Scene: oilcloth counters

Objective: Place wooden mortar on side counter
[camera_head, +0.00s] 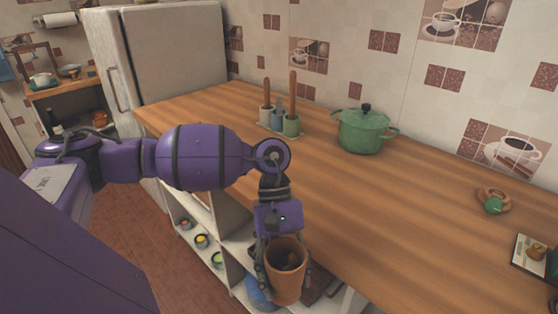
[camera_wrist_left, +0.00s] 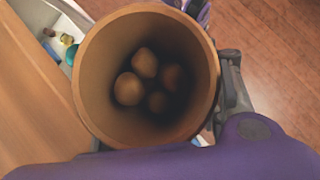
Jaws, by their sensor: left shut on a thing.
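The wooden mortar (camera_head: 287,262) is a brown cup, upright at the bottom of the head view. In the left wrist view the mortar (camera_wrist_left: 88,75) is seen from above with several round brown lumps inside. My left gripper (camera_head: 284,255) is shut around the mortar's sides and holds it just off the front edge of the long counter (camera_head: 400,215). A smaller wood-topped counter (camera_head: 65,87) stands at the far left, beyond the fridge. I cannot tell which counter is the side counter. My right gripper is not in view.
A green pot (camera_head: 364,132) and a holder with pestle-like sticks (camera_head: 280,122) stand at the counter's back. A ring-shaped item (camera_head: 493,200) and a small board (camera_head: 530,255) lie to the right. Shelves with small bowls (camera_head: 201,241) sit below. The counter's middle is clear.

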